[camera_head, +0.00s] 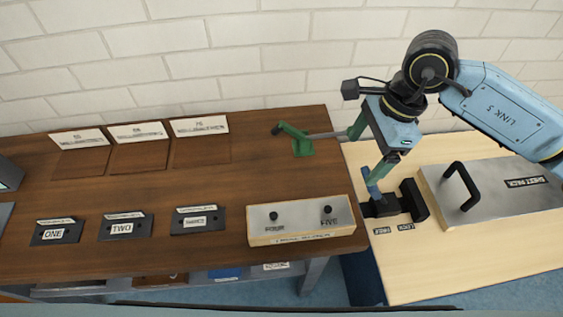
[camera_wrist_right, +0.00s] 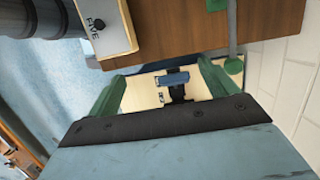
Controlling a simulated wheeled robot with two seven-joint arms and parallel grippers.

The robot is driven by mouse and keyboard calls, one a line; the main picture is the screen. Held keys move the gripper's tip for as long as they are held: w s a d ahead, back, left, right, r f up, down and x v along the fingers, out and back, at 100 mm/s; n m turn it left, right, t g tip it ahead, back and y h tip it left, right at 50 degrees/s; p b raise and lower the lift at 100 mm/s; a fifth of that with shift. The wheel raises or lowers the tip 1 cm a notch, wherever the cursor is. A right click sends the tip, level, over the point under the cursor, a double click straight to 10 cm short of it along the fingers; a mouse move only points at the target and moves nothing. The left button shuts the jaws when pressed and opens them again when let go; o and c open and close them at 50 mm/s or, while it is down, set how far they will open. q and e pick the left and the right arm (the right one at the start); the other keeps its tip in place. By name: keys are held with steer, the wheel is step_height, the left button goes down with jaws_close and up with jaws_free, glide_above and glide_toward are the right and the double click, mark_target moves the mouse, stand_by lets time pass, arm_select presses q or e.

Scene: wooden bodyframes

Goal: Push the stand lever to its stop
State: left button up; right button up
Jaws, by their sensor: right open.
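The stand lever has a blue handle (camera_head: 373,186) rising from a black base (camera_head: 410,203) on the pale wooden stand top. Labels in front of it appear to read FREE and LOCK. My right gripper (camera_head: 364,156) is open and empty, its green fingers pointing down above the lever; one fingertip is close to the handle, and I cannot tell whether they touch. In the right wrist view the blue handle (camera_wrist_right: 174,79) shows between the two spread fingers (camera_wrist_right: 163,85), beyond their tips. My left gripper is not in view.
A metal sheet pack (camera_head: 500,192) with a black handle lies right of the lever. A green bracket with a grey rod (camera_head: 302,146) stands at the brown table's back right corner. A block with two knobs, FOUR and FIVE (camera_head: 300,220), sits at the table's front right.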

mark_target(377, 192)
steer(key=w+d+f+h+b, duration=0.1)
steer(key=w+d+h, duration=0.15)
steer(key=d, duration=0.25)
step_height(377, 192, down, 12)
steer(key=shift+s+d+r+b, duration=0.1)
steer(key=shift+s+r+b, duration=0.1)
steer(key=shift+b, duration=0.75)
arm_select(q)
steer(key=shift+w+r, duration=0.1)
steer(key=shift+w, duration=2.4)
arm_select(e)
steer(key=shift+f, duration=0.65)
steer(key=shift+c, duration=0.4)
steer(key=c, duration=1.3)
steer(key=shift+w+d, duration=0.1)
